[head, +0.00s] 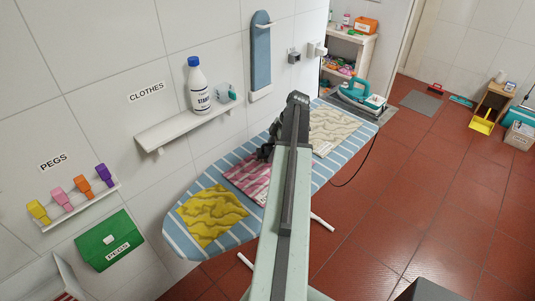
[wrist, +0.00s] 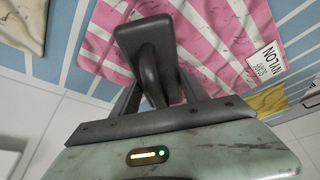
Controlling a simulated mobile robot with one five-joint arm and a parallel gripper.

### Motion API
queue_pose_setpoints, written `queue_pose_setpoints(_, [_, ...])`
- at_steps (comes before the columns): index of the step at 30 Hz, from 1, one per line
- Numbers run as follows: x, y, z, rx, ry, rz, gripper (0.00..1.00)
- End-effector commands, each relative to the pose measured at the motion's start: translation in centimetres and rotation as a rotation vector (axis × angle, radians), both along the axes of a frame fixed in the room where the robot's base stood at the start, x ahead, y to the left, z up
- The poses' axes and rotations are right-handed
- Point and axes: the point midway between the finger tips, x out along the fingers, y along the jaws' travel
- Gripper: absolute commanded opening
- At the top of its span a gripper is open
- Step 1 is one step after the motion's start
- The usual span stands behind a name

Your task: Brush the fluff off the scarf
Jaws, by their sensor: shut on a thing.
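Three cloths lie on the striped blue ironing board (head: 180,232): a yellow one (head: 212,214), a pink striped one (head: 243,172) and a cream wavy-patterned one (head: 332,127). I cannot tell which is the scarf, and fluff is too small to make out. My gripper (head: 266,152) is over the pink cloth, partly behind my arm. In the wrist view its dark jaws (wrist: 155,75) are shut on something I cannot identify. Contact with the cloth is unclear.
A wall shelf (head: 180,125) with a starch bottle (head: 198,86) stands behind the board. Pegs (head: 70,192) and a green box (head: 106,240) are at left. A teal iron (head: 361,95) sits at the board's far end, its cord hanging. Red floor at right is mostly clear.

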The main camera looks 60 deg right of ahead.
Motion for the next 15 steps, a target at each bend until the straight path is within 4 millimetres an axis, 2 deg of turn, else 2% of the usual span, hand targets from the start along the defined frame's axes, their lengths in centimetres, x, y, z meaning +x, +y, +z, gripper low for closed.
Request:
queue_pose_setpoints(5, [-0.1, -0.5, -0.1, -0.007, 0.002, -0.002, 0.00])
queue_pose_setpoints(15, [-0.7, -3.7, 0.1, -0.007, 0.003, -0.003, 0.00])
